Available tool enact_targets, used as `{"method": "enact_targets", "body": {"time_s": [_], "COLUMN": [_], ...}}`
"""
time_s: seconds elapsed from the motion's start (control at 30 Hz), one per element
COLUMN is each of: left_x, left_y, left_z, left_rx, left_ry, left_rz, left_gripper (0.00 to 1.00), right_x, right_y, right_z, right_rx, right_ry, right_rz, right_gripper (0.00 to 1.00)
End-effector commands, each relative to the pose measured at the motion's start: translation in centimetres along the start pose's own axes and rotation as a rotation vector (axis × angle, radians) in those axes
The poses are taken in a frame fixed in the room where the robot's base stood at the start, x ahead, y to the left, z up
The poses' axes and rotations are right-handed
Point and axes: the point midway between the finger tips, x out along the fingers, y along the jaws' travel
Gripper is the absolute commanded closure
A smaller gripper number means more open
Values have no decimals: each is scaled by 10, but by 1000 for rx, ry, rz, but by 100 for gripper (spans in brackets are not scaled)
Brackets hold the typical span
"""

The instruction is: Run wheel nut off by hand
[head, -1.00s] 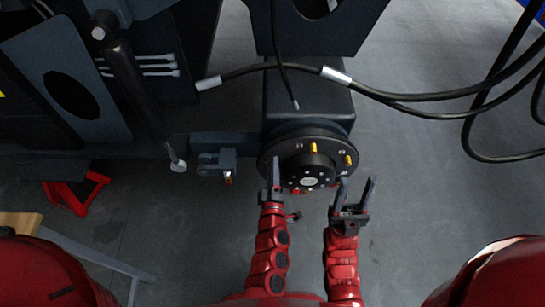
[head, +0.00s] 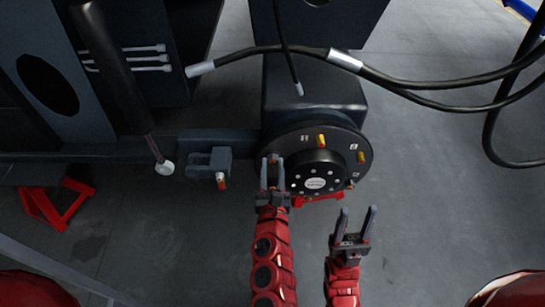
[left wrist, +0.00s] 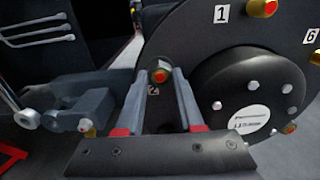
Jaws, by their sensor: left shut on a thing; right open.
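The round black wheel hub (head: 285,140) faces me at the end of the axle, with a raised centre cap (head: 317,182). Brass-coloured studs or nuts with red ends stand on its flange, such as one at the top (head: 321,141) and one at the right (head: 361,157). My left gripper (head: 271,162) is at the hub's left edge. In the left wrist view its fingertips are closed about the wheel nut (left wrist: 160,75) beside the label 2. The nut is partly hidden between the fingers. My right gripper (head: 357,212) is open and empty, below and right of the hub.
Black hoses (head: 420,85) cross above the hub and hang at the right. A bracket (head: 208,163) and a cylinder rod (head: 158,155) are left of the hub. A red stand (head: 60,205) is on the floor at left. Floor below right of the hub is clear.

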Motion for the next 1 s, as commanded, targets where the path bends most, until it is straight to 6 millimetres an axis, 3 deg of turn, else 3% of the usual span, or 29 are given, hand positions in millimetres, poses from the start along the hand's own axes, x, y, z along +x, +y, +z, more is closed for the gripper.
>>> {"method": "enact_targets", "body": {"time_s": [0.13,0.37,0.4,0.57,0.77,0.87,1.0], "left_x": [-1,-1,-1,-1,0,0,0], "left_y": [0,0,0,0,0,0,0], "left_z": [-1,-2,-2,-1,-1,0,0], "left_rx": [-199,-215,-214,-212,-211,-211,-210], "left_ry": [4,4,4,3,2,2,1], "left_rz": [1,0,0,0,0,0,0], "left_gripper": [100,100,56,29,29,42,42], "right_x": [3,3,3,3,3,3,3], "right_y": [0,0,0,0,0,0,0], "right_z": [0,0,0,0,0,0,0], "right_rx": [0,0,0,0,0,0,0], "right_ry": [-1,-1,-1,-1,-1,-1,-1], "right_rz": [0,0,0,0,0,0,0], "right_gripper": [50,50,50,50,50,50,50]}}
